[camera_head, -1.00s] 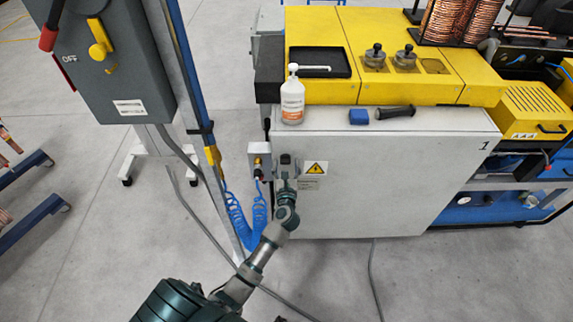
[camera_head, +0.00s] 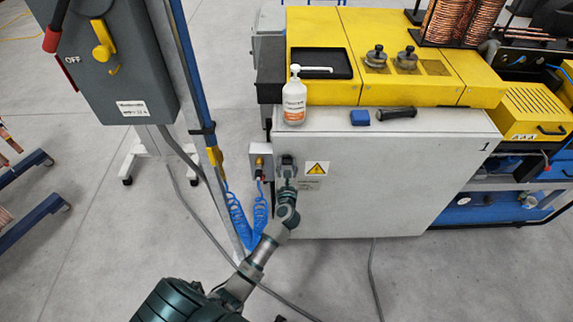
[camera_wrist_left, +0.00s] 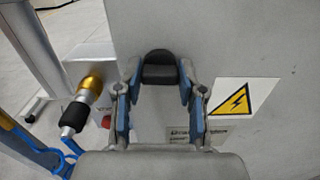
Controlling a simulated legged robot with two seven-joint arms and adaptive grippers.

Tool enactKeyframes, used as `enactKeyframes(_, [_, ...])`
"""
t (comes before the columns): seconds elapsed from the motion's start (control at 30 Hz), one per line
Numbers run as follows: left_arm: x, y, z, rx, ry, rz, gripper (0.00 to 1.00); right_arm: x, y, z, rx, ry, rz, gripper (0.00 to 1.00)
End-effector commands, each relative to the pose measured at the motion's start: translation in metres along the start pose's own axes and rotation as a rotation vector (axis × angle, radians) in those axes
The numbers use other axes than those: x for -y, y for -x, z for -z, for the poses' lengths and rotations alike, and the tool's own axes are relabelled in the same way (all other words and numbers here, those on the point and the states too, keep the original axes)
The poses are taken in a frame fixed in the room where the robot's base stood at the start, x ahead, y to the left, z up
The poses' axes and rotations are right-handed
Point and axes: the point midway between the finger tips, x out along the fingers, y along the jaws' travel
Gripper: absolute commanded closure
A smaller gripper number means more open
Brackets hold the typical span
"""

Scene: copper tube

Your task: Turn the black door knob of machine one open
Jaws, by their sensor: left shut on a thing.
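Machine one is the white cabinet (camera_head: 385,185) with a yellow top and the number 1 at its upper right corner. Its black door knob (camera_wrist_left: 159,68) sits between the fingers of my left gripper (camera_wrist_left: 158,80) in the left wrist view, and the gripper is shut on it. In the head view my left gripper (camera_head: 286,168) is at the cabinet's upper left front and hides most of the knob. My right gripper is not in view.
A yellow warning sign (camera_head: 317,168) is right of the knob. A small grey box (camera_head: 259,160) with a brass fitting (camera_wrist_left: 92,85) and coiled blue hose (camera_head: 239,215) is on the left.

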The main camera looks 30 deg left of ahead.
Motion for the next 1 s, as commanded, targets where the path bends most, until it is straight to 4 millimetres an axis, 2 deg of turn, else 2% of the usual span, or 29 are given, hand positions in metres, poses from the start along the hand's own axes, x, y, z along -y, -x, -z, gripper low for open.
enactKeyframes(0.13, [0.0,0.0,-0.004,-0.002,-0.08,-0.001,0.95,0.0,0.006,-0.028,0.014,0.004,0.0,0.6])
enactKeyframes(0.17, [0.0,0.0,-0.004,-0.002,-0.102,-0.001,0.95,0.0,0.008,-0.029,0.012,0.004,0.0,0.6])
enactKeyframes(0.5, [0.002,0.0,-0.004,-0.004,-0.409,0.001,0.95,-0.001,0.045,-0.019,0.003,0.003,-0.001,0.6])
enactKeyframes(1.0, [0.003,0.0,-0.002,-0.003,-0.884,0.003,0.95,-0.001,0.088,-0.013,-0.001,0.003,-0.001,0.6])
